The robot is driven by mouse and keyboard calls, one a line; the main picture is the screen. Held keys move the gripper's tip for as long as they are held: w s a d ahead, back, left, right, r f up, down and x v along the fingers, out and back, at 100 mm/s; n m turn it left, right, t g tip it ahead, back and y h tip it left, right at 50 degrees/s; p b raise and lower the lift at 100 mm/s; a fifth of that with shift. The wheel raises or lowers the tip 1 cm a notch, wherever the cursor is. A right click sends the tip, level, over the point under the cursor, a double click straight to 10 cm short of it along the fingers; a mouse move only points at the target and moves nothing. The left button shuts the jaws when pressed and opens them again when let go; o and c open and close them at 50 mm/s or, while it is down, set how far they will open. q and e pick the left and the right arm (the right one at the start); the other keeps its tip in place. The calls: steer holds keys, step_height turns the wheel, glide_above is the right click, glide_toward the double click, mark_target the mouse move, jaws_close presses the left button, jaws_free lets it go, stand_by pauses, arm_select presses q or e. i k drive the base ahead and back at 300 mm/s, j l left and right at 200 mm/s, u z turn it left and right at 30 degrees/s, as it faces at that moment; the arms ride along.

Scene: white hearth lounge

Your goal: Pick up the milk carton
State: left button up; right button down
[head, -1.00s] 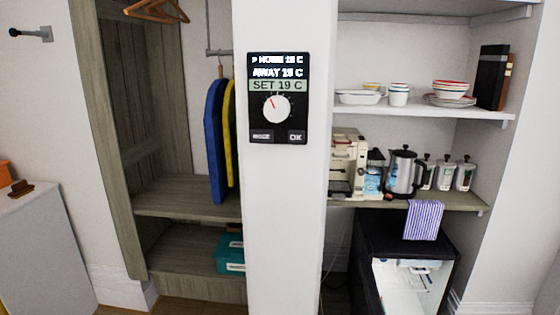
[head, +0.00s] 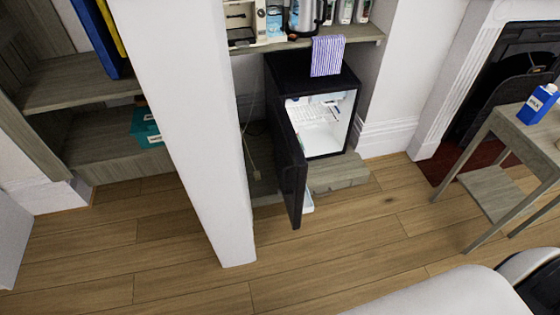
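A blue milk carton (head: 538,103) with a white cap and a white label reading MILK stands at the right edge of the head view. It is on the top of a small grey-wood side table (head: 515,118), near its corner. Neither of my grippers shows in the head view. A white rounded part and a black part at the bottom right look like my own body.
A black mini fridge (head: 272,80) stands on a low wooden plinth with its door (head: 290,170) open towards me. A white pillar (head: 185,120) rises left of it. A fireplace (head: 510,75) is behind the table. The wooden floor (head: 330,235) between is clear.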

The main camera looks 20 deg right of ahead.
mark_target(541, 100)
steer(key=z, duration=2.25)
steer(key=i+j, duration=0.15)
steer(key=i, duration=0.15)
steer(key=i+j+z, duration=0.1)
steer(key=i, duration=0.2)
